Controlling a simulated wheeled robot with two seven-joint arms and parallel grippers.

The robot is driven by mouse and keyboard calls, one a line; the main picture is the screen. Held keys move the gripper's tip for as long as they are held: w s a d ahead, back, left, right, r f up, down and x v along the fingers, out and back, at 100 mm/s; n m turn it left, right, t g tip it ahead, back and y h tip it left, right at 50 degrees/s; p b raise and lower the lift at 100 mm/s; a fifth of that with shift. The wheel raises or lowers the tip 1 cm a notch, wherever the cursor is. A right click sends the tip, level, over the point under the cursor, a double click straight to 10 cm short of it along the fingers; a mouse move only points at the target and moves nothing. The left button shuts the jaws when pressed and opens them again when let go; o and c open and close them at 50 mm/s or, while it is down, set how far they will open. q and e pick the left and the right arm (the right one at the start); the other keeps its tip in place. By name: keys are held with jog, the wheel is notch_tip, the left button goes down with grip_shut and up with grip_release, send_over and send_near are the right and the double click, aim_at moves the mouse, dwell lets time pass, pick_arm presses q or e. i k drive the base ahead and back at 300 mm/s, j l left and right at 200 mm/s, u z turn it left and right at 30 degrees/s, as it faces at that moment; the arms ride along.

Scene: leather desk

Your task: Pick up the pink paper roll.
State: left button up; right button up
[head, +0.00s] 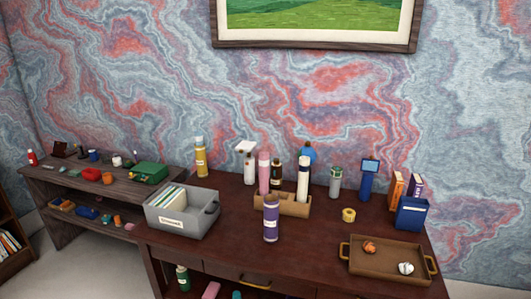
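A tall pink roll (264,173) stands upright at the left end of a light wooden holder (295,207) on the dark desk. A cream-white roll with dark bands (303,180) stands at the holder's right end. A purple cylinder with a pale label (271,219) stands in front of the holder and hides part of its left front. A dark bottle (276,172) shows between the two rolls, apparently behind the holder. Neither of my grippers is in view.
A grey box of files (182,219) stands to the left of the holder. A yellow tape roll (348,215), a brown tray (390,268) with two small objects, and a blue container (411,215) are to the right. Several bottles line the back. The desk's front centre-right is clear.

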aim_at(264, 158)
jog(key=i+j+z, duration=0.2)
jog(key=i+z, duration=0.15)
jog(key=i+j+z, duration=0.35)
jog(key=i, duration=0.2)
